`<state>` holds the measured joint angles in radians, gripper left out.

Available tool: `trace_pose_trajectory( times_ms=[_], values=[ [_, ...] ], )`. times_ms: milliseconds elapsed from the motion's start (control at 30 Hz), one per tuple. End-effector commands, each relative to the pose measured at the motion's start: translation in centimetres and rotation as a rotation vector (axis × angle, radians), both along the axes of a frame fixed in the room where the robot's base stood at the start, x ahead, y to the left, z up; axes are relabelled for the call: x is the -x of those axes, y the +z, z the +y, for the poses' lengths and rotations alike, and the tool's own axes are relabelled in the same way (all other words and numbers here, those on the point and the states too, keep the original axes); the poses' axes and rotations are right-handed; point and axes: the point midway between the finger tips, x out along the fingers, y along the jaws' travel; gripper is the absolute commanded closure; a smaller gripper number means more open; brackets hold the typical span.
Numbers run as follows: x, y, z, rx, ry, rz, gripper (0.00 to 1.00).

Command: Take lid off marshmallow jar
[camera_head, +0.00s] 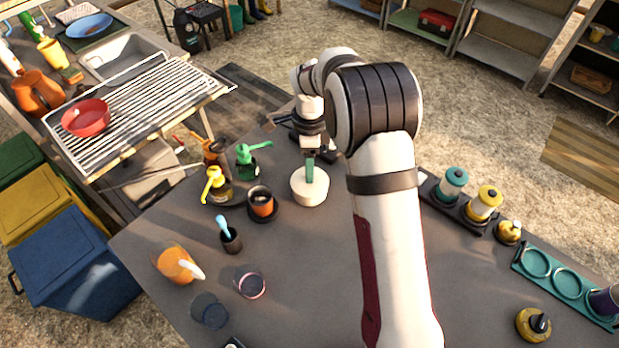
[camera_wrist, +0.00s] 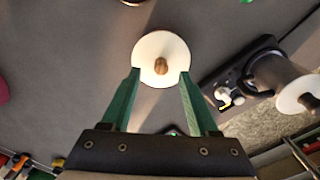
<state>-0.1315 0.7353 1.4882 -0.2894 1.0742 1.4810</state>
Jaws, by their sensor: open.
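A pale, round jar (camera_head: 309,190) stands upright on the grey table, under my gripper; I take it for the marshmallow jar. In the wrist view its white round lid (camera_wrist: 152,46) shows from above, with a small brown knob (camera_wrist: 161,66) in the middle. The lid sits on the jar. My gripper (camera_head: 310,172) is open above it, pointing down. In the wrist view the two green fingers (camera_wrist: 161,74) reach either side of the lid's near part, with the knob between them. I cannot tell whether they touch the lid. The jar's contents are hidden.
Yellow and green pump bottles (camera_head: 217,188) and an orange-filled dark cup (camera_head: 262,203) stand close left of the jar. A dark tray with teal and yellow-lidded jars (camera_head: 453,184) is at the right. A dark device (camera_wrist: 265,72) is near my gripper. The table's front middle is mostly clear.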

Motion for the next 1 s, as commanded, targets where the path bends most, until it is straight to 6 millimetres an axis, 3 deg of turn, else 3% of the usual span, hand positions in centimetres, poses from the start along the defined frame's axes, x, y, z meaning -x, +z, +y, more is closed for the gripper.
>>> trace_pose_trajectory(
  times_ms=[167, 400, 733, 1000],
  values=[
    [-0.1, -3.1, 0.0, 0.0, 0.001, 0.002, 0.39],
    [-0.1, -3.5, 0.0, 0.0, 0.001, 0.0, 0.39],
    [-0.1, -3.4, 0.0, 0.0, 0.001, 0.0, 0.97],
    [-0.2, -3.4, 0.0, 0.0, 0.001, 0.0, 1.0]
  ],
)
